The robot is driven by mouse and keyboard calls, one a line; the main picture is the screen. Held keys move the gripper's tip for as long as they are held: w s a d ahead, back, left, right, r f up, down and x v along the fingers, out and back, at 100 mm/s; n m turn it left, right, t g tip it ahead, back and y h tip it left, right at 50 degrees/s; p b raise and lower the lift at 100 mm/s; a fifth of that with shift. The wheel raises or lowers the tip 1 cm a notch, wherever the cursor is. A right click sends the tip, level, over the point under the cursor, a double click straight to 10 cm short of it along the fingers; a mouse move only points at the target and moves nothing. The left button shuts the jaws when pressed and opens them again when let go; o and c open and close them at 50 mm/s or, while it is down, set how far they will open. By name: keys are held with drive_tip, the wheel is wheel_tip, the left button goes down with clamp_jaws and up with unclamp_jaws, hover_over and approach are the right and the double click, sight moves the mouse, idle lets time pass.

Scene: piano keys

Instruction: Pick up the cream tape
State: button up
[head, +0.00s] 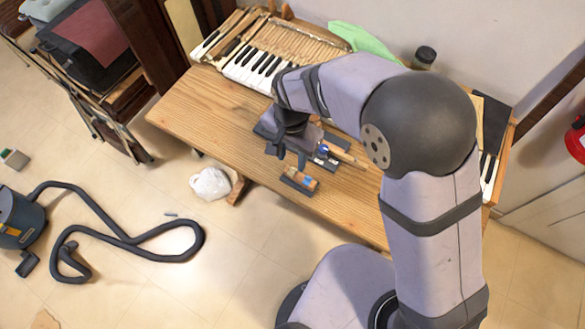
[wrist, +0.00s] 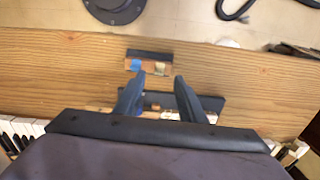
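A small cream patch (wrist: 160,68), which looks like the cream tape, sits on a wooden block (wrist: 148,68) in the wrist view, to the right of a blue patch (wrist: 136,64). The block lies by a dark strip (wrist: 150,54) on the table. In the head view the block (head: 300,179) lies near the table's front edge; the cream patch is too small to make out surely. My gripper (wrist: 160,81) is open and empty, its fingertips spread, appearing just below the block in the wrist view. In the head view my gripper (head: 291,158) hangs over the table, behind and left of the block.
A second dark base (wrist: 212,103) with wooden pieces lies partly hidden behind my fingers. The wooden table (head: 195,108) is bare on its left. Piano keys (head: 250,67), a green cloth (head: 362,42) and a dark jar (head: 424,56) stand at the back.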

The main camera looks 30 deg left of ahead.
sight(292, 169)
drive_tip(key=shift+w+f+p, duration=0.1)
drive_tip(key=shift+f+p, duration=0.85)
drive_tip(key=shift+f, duration=1.5)
clamp_jaws()
